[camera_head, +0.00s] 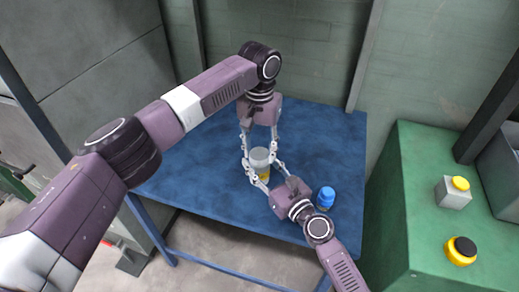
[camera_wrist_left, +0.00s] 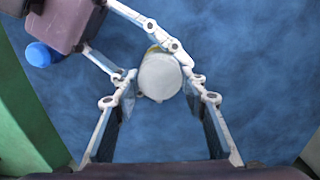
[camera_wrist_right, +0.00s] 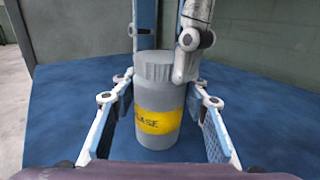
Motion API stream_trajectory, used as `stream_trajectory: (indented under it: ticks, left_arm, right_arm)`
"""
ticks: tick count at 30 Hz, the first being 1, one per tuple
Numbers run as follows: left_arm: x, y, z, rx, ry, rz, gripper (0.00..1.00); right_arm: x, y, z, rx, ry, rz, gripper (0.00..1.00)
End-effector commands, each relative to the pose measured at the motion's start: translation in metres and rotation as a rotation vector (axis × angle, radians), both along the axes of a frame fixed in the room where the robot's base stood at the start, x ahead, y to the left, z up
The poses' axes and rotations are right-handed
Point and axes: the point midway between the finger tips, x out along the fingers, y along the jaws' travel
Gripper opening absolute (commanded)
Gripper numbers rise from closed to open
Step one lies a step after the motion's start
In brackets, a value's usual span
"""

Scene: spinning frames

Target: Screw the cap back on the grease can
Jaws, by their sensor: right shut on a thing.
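The grey grease can (camera_wrist_right: 158,122) with a yellow label stands upright on the blue table. The grey ribbed cap (camera_wrist_right: 153,66) sits on top of the can; I cannot tell whether its thread is engaged. The cap shows from above in the left wrist view (camera_wrist_left: 160,77). My right gripper (camera_wrist_right: 160,100) is shut on the can's body from the side. My left gripper (camera_head: 259,152) points down from above, its fingers on either side of the cap. In the left wrist view it is open, with a gap visible beside the cap.
A green bench (camera_head: 415,215) at the right holds a grey box with a yellow button (camera_head: 453,192) and a yellow-black round object (camera_head: 461,251). The table's left side is clear.

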Motion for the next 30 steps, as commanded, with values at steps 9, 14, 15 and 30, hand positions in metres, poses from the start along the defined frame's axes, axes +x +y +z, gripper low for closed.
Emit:
stream_trajectory:
  ticks: [9, 14, 15, 30]
  left_arm:
    - [0.0, 0.0, 0.0, 0.0, 0.0, 0.0, 0.09]
    - [0.0, 0.0, 0.0, 0.0, 0.0, 0.0, 0.53]
    - [0.0, 0.0, 0.0, 0.0, 0.0, 0.0, 0.57]
    - [0.001, -0.001, 0.023, -0.001, -0.004, 0.0, 0.59]
  right_arm:
    - [0.0, 0.0, 0.0, 0.0, 0.0, 0.0, 0.0]
    - [0.0, 0.0, 0.0, 0.0, 0.0, 0.0, 0.0]
    - [0.0, 0.0, 0.0, 0.0, 0.0, 0.0, 0.0]
    - [0.0, 0.0, 0.0, 0.0, 0.0, 0.0, 0.0]
